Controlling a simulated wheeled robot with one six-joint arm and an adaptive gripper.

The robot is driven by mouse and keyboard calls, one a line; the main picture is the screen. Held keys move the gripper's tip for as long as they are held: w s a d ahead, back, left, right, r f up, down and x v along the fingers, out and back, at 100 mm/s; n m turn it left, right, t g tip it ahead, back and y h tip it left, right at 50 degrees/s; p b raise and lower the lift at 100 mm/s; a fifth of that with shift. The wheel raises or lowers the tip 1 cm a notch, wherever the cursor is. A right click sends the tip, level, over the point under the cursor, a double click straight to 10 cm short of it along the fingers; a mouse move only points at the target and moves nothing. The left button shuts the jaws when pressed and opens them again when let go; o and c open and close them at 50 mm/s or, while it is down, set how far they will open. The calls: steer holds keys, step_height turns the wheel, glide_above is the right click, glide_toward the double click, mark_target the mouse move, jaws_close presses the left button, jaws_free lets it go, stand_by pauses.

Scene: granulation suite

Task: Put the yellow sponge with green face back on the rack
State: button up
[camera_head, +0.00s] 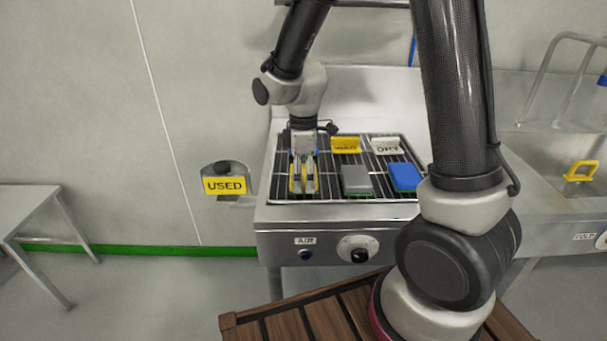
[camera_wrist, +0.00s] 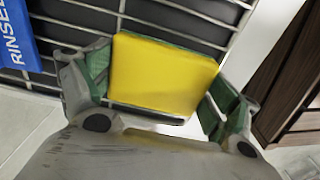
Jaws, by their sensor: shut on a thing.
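The yellow sponge (camera_wrist: 163,74) is between the two fingers of my gripper (camera_wrist: 160,95) in the wrist view, its yellow face toward the camera and a green edge along its far side. In the head view my gripper (camera_head: 303,178) points down over the left part of the black wire rack (camera_head: 382,188). Only slivers of yellow show at the fingers there. The rack's bars (camera_wrist: 200,15) show behind the sponge in the wrist view. I cannot tell whether the sponge touches the bars.
A grey block with a green underside (camera_head: 356,179) and a blue one (camera_head: 404,177) lie on the rack to the right. A yellow sign (camera_head: 345,145) and a white sign (camera_head: 387,146) stand behind. A "USED" holder (camera_head: 223,185) is left. A blue "RINSED" label (camera_wrist: 16,35) is near my gripper.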

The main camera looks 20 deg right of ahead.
mark_target(303, 174)
steer(key=shift+f, duration=0.1)
steer(key=o, duration=0.9)
steer(key=shift+c, duration=0.2)
step_height(303, 174, up, 12)
steer(key=s+d+r+m+t, duration=0.2)
steer(key=s+d+r+m, duration=0.2)
steer(key=s+d+m, duration=0.3)
steer(key=s+d+r+m+t, duration=0.2)
steer(key=s+d+r+m, duration=0.2)
steer(key=s+d+m, duration=0.3)
steer(key=s+d, duration=0.1)
steer(key=s, duration=0.4)
